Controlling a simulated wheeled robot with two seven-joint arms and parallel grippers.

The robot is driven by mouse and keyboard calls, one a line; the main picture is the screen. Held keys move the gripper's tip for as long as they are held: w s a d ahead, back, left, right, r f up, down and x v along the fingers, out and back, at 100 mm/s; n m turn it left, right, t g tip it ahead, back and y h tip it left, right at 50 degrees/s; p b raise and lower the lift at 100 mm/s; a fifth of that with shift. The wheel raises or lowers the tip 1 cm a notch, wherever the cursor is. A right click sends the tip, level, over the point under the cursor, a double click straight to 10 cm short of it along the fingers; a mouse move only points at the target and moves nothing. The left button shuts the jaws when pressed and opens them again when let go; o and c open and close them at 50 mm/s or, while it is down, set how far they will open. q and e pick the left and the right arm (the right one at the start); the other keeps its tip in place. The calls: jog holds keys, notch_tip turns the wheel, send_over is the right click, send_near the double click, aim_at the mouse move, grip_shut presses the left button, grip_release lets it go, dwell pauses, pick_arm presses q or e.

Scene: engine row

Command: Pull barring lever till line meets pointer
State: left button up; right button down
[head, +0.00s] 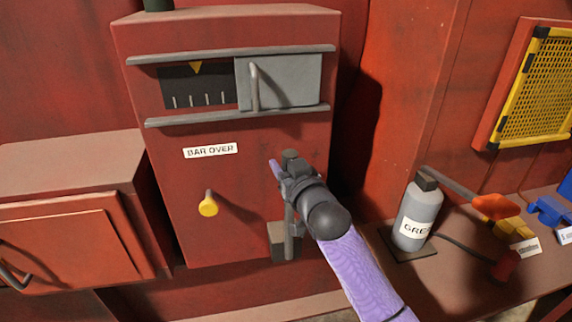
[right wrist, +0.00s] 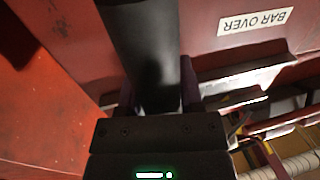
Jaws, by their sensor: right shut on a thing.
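The barring lever (head: 289,237) is a grey upright rod rising from a slot block at the lower right of the red cabinet. My right gripper (head: 288,168) is shut on its dark grip, whose top shows just above the fingers. In the right wrist view the black grip (right wrist: 140,40) stands between the two fingers (right wrist: 158,90). A yellow pointer (head: 196,67) points down at the top of the dark window. Several pale lines (head: 207,99) stand along the bottom of the window, below the pointer and apart from it. My left gripper is not in view.
A grey sliding cover (head: 290,82) with a bar handle hides the window's right part. A yellow knob (head: 208,205) sticks out below the BAR OVER label (head: 210,151). A grease bottle (head: 417,215) stands on the right bench, close to my right arm.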

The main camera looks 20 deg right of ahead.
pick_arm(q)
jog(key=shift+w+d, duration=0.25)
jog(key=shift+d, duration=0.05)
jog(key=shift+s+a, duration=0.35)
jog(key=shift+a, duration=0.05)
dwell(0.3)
